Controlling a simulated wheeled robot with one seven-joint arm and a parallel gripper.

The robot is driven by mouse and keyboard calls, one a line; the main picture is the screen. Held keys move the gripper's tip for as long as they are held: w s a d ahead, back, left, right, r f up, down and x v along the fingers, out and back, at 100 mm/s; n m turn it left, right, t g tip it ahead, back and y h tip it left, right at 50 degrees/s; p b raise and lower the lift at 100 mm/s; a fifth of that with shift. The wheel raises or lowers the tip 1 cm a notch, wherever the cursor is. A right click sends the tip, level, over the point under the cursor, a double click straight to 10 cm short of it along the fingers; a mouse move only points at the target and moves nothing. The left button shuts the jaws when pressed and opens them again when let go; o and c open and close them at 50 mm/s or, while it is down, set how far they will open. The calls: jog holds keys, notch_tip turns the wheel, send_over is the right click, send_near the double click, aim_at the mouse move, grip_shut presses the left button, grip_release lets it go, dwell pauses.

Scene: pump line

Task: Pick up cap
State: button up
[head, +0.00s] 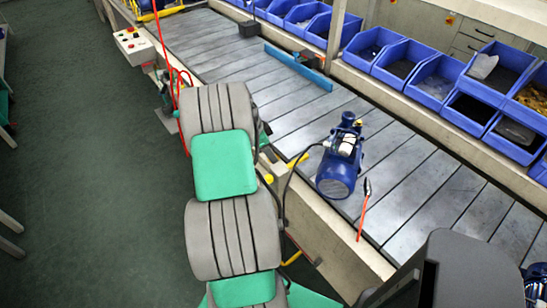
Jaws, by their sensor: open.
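I cannot make out a cap for certain. A blue pump (336,174) stands on the slatted metal line right of my arm, with a pale part (346,146) on its top; I cannot tell whether that is the cap. My grey and green arm fills the left middle of the head view and hides what lies behind it. My gripper does not show.
A tool with an orange-red handle (363,216) lies by the line's near edge. Several blue bins (398,70) with parts line the far side. A blue bar (298,66) lies across the line. A control box (134,46) sits at the left. Bare slats (440,190) lie right of the pump.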

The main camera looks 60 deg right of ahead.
jog(key=shift+x, duration=0.8)
jog(key=c, duration=1.1)
